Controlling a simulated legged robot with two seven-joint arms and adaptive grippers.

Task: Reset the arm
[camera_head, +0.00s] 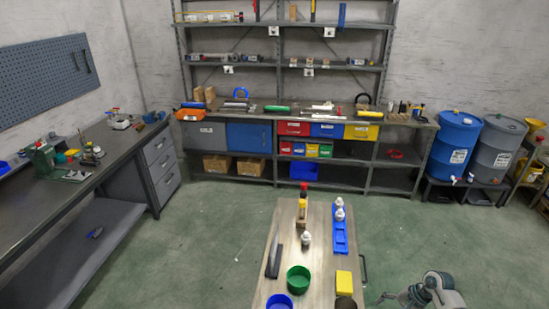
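My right arm comes in at the lower right, beside the right edge of the small table (265,296). Its gripper (392,298) points left, near the table edge and apart from the things on it. The gripper is small and partly cut off at the bottom of the picture, so I cannot tell how far its fingers are apart. It seems to hold nothing. My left arm and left gripper are not in view.
The table holds a green bowl (298,279), a blue bowl (279,301), a yellow block (344,283), a blue tray (340,240) with white bottles and a dark flat tool (274,260). Shelves, a workbench (75,190) and drums (456,140) stand behind. Green floor is clear around the table.

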